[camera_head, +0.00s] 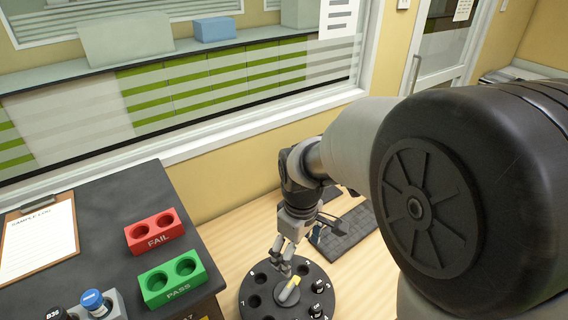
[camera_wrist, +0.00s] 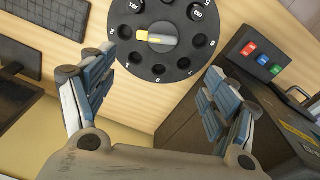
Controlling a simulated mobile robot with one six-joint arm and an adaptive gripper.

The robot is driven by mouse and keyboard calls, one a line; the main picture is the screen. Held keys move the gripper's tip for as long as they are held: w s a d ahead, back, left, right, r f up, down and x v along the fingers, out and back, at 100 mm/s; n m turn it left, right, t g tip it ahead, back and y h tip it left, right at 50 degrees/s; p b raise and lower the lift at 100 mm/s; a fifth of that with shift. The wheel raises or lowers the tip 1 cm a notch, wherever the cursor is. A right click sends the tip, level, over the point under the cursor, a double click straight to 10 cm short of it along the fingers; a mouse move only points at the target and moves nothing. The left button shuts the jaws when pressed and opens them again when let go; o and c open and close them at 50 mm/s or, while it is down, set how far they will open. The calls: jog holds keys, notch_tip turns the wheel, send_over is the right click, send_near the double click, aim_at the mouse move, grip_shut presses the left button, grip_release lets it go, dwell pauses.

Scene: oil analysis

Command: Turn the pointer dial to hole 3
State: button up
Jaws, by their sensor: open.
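The pointer dial is a round black disc (camera_head: 262,308) with numbered holes around a central knob. It also shows in the wrist view (camera_wrist: 178,59). The knob carries a yellow and grey pointer (camera_wrist: 157,38), also in the head view (camera_head: 290,289). In the wrist view its yellow end points left, towards a hole at the rim. In the head view my gripper (camera_head: 282,258) is above the disc's far edge.
Some holes hold dark vials (camera_head: 318,287); others are empty. A keyboard (camera_head: 347,232) lies behind the disc. A red FAIL block (camera_head: 154,240) and a green PASS block (camera_head: 180,293) stand on the dark cabinet left. In the wrist view a dark box (camera_wrist: 250,90) with coloured buttons stands right.

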aim_at(287, 289)
jog(key=shift+n+g, duration=0.3)
jog(key=shift+n, duration=0.5)
jog(key=f+b, duration=0.1)
jog(key=f, duration=0.6)
jog(key=w+a+f+b, duration=0.1)
jog(key=f+b, duration=0.1)
jog(key=f, duration=0.5)
jog(key=a+f+b, duration=0.1)
jog(key=f+b, duration=0.1)
jog(key=f, duration=0.5)
jog(key=shift+w, duration=0.2)
jog(key=shift+r, duration=0.1)
jog(key=shift+c, duration=0.5)
jog(key=c, duration=1)
